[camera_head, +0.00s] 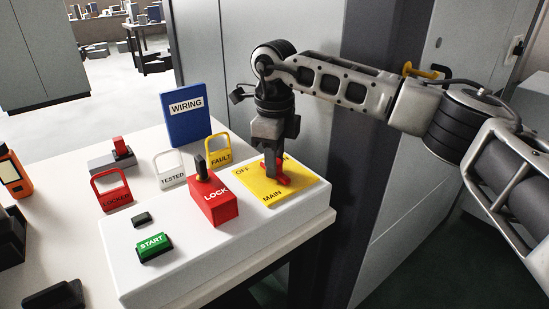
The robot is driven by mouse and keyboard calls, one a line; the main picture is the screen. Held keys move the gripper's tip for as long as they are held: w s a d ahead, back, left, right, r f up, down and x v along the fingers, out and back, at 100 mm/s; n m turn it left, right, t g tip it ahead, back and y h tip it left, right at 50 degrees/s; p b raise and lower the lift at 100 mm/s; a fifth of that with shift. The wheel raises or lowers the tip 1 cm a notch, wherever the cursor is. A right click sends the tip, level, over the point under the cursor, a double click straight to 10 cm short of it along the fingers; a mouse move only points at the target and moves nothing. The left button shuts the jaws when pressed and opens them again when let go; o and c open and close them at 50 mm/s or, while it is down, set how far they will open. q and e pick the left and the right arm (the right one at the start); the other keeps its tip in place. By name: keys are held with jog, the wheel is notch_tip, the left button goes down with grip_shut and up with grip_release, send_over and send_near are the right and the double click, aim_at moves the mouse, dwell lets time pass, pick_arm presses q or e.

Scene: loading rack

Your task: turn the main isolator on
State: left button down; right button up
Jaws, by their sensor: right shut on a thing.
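The main isolator is a yellow plate (265,196) marked OFF and MAIN, on the right end of a white box (184,247). A red handle (284,181) sits on the plate. My right gripper (276,172) points down over the plate and is shut on the red handle. The gripper's fingers hide part of the handle and the plate's far edge, so I cannot tell which way the handle is turned. My left gripper is not in view.
A red LOCK block (213,203) with a black top stands just left of the plate. A green START button (153,247) is farther left. Behind stand LOCKED (115,200), TESTED (171,180) and FAULT (219,157) tags and a blue WIRING binder (186,122).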

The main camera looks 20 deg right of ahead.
jog(key=shift+m, duration=0.5)
jog(key=m, duration=0.3)
jog(key=shift+m, duration=0.4)
jog(key=m, duration=0.4)
jog(key=shift+m, duration=0.3)
jog(key=m, duration=0.4)
jog(key=shift+w+r, duration=0.1)
jog(key=shift+m, duration=2.2)
jog(key=o, duration=1)
jog(key=shift+c, duration=0.2)
notch_tip(320, 180, up, 16)
